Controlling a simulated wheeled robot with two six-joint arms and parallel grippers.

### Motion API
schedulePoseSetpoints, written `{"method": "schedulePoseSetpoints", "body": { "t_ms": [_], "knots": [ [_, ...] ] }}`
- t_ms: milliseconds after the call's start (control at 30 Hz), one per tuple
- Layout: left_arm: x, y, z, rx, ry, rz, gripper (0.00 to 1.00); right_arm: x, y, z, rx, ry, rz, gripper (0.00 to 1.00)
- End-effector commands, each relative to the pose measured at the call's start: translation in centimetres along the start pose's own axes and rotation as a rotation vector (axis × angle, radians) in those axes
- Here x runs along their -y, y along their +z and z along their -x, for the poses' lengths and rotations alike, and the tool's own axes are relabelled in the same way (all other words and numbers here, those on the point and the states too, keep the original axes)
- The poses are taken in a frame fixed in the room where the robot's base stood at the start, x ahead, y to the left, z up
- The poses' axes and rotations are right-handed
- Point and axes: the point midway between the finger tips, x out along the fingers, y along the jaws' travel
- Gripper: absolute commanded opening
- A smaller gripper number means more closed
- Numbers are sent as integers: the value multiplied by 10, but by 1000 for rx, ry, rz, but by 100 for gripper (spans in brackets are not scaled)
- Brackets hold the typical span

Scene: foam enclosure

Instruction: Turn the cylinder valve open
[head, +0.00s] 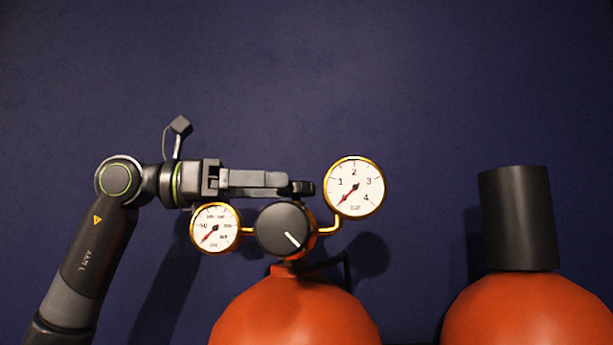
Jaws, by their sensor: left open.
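An orange cylinder (295,315) stands at the bottom middle of the head view. On its top is a brass regulator with a round black knob (283,226); a white line on the knob points down and right. A larger gauge (355,188) sits up and right of the knob, and a smaller gauge (216,228) sits to its left. Both red needles point down and left. My left gripper (303,188) reaches in from the left, level, just above the knob in the picture. It is open and seen edge-on. I cannot tell whether it touches the knob. My right gripper is not in view.
A second orange cylinder (527,315) with a black cap (518,218) stands at the right. A plain dark blue wall (300,70) fills the background. The space above the gripper is clear.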

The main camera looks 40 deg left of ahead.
Motion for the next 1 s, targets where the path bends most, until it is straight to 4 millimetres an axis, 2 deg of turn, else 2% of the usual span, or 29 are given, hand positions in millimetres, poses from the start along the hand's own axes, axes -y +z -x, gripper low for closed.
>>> {"method": "schedulePoseSetpoints", "body": {
  "t_ms": [100,300,500,733,767,1000],
  "knots": [
    [0,3,-25,-2,-5,1,70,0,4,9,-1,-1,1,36],
    [0,2,-49,-1,-2,1,70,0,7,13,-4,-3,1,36],
    [0,1,-58,0,1,1,70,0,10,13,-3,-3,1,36],
    [0,0,-58,0,1,1,70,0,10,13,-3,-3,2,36],
    [0,0,-58,0,1,1,69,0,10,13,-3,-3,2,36],
    [0,0,-58,0,1,1,38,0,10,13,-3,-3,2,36]
  ]
}}
